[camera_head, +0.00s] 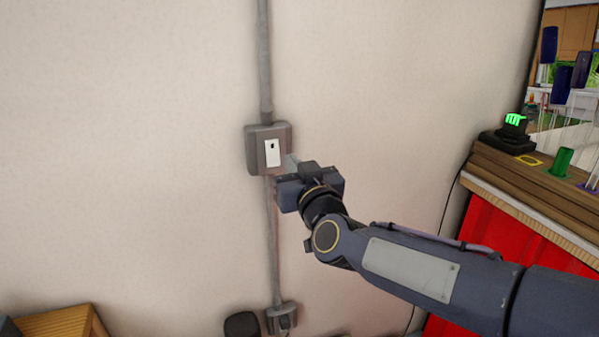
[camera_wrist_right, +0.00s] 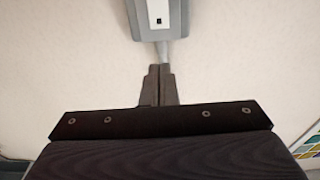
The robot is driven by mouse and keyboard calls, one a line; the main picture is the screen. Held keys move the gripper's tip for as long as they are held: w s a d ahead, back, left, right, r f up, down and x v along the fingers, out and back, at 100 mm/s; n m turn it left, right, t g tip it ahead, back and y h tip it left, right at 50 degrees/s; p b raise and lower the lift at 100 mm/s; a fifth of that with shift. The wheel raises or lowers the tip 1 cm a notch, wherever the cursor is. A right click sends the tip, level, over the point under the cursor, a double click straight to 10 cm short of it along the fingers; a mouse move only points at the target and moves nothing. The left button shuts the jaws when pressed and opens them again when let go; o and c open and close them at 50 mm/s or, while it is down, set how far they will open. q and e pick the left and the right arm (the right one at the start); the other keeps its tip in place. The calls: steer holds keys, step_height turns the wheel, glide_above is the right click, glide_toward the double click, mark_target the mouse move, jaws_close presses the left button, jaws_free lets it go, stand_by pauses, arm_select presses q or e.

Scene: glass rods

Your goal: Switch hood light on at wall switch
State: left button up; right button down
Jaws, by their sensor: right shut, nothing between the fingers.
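The wall switch (camera_head: 272,152) is a white plate with a small dark mark, set in a grey box (camera_head: 252,150) on the wall. It also shows at the top of the right wrist view (camera_wrist_right: 158,14), partly cut off by the frame edge. My right gripper (camera_head: 292,163) is at the lower right of the box in the head view, close to it; I cannot tell whether it touches. In the right wrist view its fingers (camera_wrist_right: 158,72) are shut together and empty, below the switch box in the picture. My left gripper is not in view.
A grey conduit (camera_head: 264,60) runs up and down from the box to a lower socket box (camera_head: 281,318). The wall around the switch is clear.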

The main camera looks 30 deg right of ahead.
steer(key=v, duration=0.3)
steer(key=shift+r, duration=0.3)
steer(key=s+a+f+g+y, duration=0.4)
steer(key=s+a+f+g, duration=0.1)
steer(key=s+f, duration=0.5)
steer(key=s+a+f+g+y, duration=0.4)
steer(key=s+f+g, duration=0.4)
steer(key=f, duration=0.5)
steer(key=shift+s+a+f+n, duration=0.2)
steer(key=shift+s+a+n, duration=0.2)
steer(key=shift+s+a, duration=0.4)
steer(key=shift+s+d, duration=0.15)
